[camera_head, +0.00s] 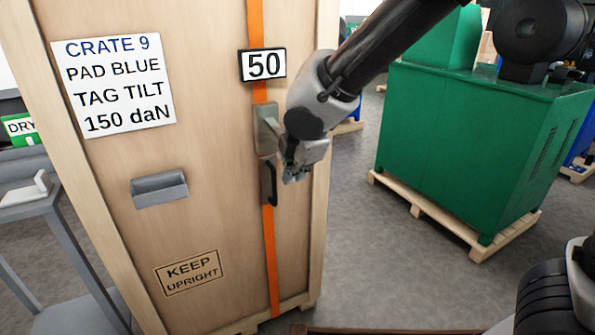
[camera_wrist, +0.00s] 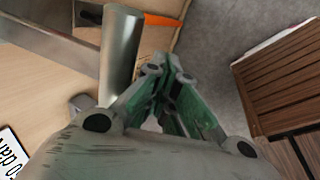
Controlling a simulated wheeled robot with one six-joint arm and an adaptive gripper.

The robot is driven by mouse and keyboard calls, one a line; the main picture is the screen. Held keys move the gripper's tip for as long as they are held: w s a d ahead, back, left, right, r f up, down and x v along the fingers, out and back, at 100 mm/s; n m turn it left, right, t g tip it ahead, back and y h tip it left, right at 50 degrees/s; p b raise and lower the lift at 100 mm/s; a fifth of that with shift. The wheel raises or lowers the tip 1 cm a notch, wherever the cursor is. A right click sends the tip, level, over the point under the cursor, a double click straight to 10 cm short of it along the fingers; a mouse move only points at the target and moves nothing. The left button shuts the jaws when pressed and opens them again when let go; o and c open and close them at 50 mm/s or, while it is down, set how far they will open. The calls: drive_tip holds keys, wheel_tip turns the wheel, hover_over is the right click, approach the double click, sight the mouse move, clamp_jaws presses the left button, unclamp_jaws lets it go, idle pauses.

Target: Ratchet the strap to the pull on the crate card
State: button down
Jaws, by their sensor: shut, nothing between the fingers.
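The crate card (camera_head: 113,88) reads CRATE 9, PAD BLUE, TAG TILT, 150 daN. The orange strap (camera_head: 271,260) runs down the wooden crate's front; part of it shows in the wrist view (camera_wrist: 158,20). A small display (camera_head: 263,65) on the strap reads 50. Below it is the grey metal ratchet (camera_head: 266,128), with a black handle (camera_head: 268,184) hanging down. My gripper (camera_head: 296,174) is shut and empty, just right of the ratchet and handle. In the wrist view my gripper (camera_wrist: 172,75) is beside a grey metal part. Whether it touches the handle is unclear.
A grey holder (camera_head: 159,189) sticks out from the crate (camera_head: 220,215), above a KEEP UPRIGHT mark. A grey stand (camera_head: 60,230) is at left. A green machine (camera_head: 450,140) stands on a pallet at right. Grey floor (camera_head: 365,250) between crate and machine is clear.

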drive_tip(key=s+d+r, duration=0.4)
drive_tip(key=s+r, duration=0.2)
drive_tip(key=shift+s, duration=0.35)
idle(1.5)
drive_tip(key=w+a+r+m, duration=0.2)
drive_tip(key=w+a+r, duration=0.3)
drive_tip(key=w+r, duration=0.5)
drive_tip(key=s+d+r+n+g+h, duration=0.1)
drive_tip(key=s+r, duration=0.3)
drive_tip(key=r, duration=0.4)
drive_tip(key=shift+d+n+g+h, duration=0.15)
drive_tip(key=shift+n+g+h, duration=0.15)
drive_tip(key=shift+n+g, duration=0.35)
